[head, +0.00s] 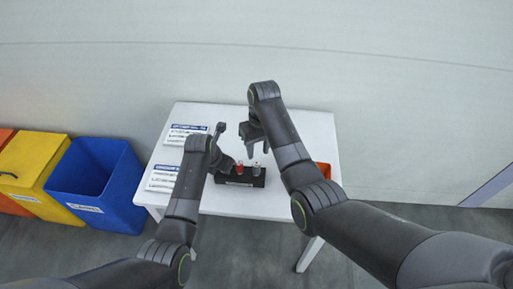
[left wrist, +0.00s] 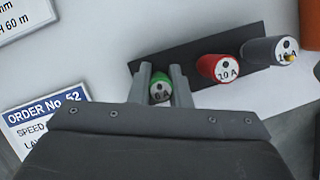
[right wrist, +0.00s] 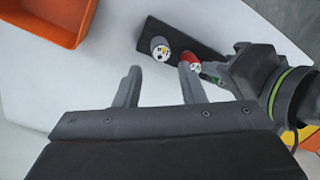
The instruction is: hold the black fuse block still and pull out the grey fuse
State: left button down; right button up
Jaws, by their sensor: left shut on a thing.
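The black fuse block (head: 240,182) lies on the white table, with a green, a red and a grey fuse standing in it in a row. The grey fuse (left wrist: 268,51) is at one end, its top face showing a yellow spot; it also shows in the right wrist view (right wrist: 160,47). The red fuse (left wrist: 220,67) is in the middle. My left gripper (left wrist: 162,80) is shut on the green fuse (left wrist: 160,91) at the other end. My right gripper (right wrist: 158,78) is open and empty, above and near the grey fuse, apart from it.
An orange bin (right wrist: 45,22) stands on the table, right of the block in the head view and partly hidden by my right arm. Order sheets (head: 163,178) lie at the table's left. Blue (head: 95,180) and yellow bins stand on the floor at left. My two grippers are close together.

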aim_at(256, 164)
jog(key=m, duration=0.6)
jog(key=shift+s+a+r+t+h, duration=0.3)
jog(key=shift+s+r+t+h, duration=0.1)
jog(key=shift+f, duration=4.45)
grip_shut()
jog(key=shift+r, duration=0.2)
jog(key=shift+r, duration=3.3)
